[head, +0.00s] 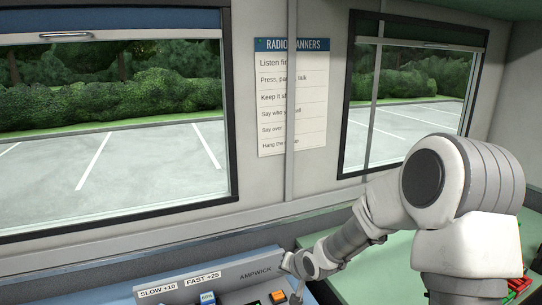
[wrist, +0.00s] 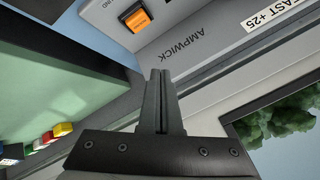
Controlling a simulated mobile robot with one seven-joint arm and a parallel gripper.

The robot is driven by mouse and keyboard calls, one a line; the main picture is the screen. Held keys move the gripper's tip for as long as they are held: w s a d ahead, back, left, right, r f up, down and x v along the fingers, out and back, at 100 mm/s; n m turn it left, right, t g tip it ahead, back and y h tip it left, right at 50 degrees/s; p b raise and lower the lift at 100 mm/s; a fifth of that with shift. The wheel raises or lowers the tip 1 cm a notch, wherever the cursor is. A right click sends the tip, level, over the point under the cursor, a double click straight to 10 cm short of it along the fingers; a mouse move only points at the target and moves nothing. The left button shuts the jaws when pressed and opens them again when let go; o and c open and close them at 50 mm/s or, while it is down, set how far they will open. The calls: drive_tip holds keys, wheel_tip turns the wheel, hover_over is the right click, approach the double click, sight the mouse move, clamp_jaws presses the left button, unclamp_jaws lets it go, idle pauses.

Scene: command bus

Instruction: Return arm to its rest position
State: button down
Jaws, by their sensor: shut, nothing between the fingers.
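My gripper (wrist: 162,100) is shut and empty in the wrist view, its two dark fingers pressed together. It is beside the grey panel marked AMPWICK (wrist: 200,30), which carries an orange button (wrist: 135,16). From this view I cannot tell whether the fingertips touch the panel. In the head view my white arm bends down from the right, and its end is low in the middle, close to the panel (head: 235,277). The fingers are too small and partly cut off there to make out.
A poster (head: 290,97) hangs behind a thin vertical pole (head: 291,120). Windows stand to both sides. A green surface (head: 398,260) lies at the right, with coloured items (head: 517,287) at its edge. Buttons and labels (head: 203,277) line the panel.

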drive_tip(key=s+d+r+n+g+h, duration=0.1)
drive_tip(key=s+d+r+h, duration=0.1)
drive_tip(key=s+d+r, duration=0.35)
drive_tip(key=s+d+r+n+h, duration=0.1)
drive_tip(key=s+d+r+h, duration=0.15)
drive_tip(key=s+r, duration=0.8)
drive_tip(key=s, duration=0.4)
drive_tip(key=s+d+r+g+p, duration=0.1)
drive_tip(key=s+r, duration=0.2)
drive_tip(key=s, duration=0.3)
drive_tip(key=s+d+r+n, duration=0.1)
drive_tip(key=s+r, duration=0.2)
drive_tip(key=s, duration=0.3)
drive_tip(key=shift+s+d+y+p, duration=0.15)
drive_tip(key=shift+d+y+p, duration=0.1)
drive_tip(key=shift+y+p, duration=0.1)
drive_tip(key=shift+a, duration=0.15)
